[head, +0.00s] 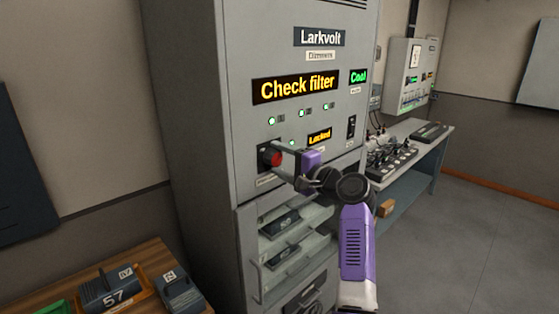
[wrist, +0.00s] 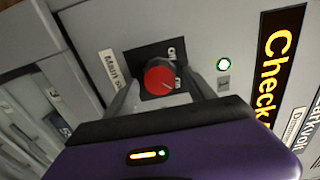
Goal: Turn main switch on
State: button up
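The main switch is a round red knob (wrist: 160,77) on a black plate, with a "Main s…" label (wrist: 113,70) beside it in the wrist view. On and off lettering stands along the plate's other side. A pale mark on the knob slants toward the off lettering. In the head view the knob (head: 271,158) sits low on the grey cabinet's front. My purple gripper (head: 284,160) is at the knob. Its fingers are open, one on each side of the knob, with a visible gap; I see no clear contact.
The Larkvolt cabinet (head: 194,132) has a "Check filter" display (head: 296,86), a "Locked" display (head: 319,136), a black rocker switch (head: 351,127) and several green lights. Glass-fronted drawers (head: 290,242) lie below. A wooden table (head: 140,262) stands left, a console bench (head: 410,155) right.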

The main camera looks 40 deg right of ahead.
jog(key=s+b, duration=0.2)
jog(key=s, duration=0.5)
jog(key=shift+s+d, duration=0.15)
jog(key=shift+s, duration=0.25)
dwell(0.3)
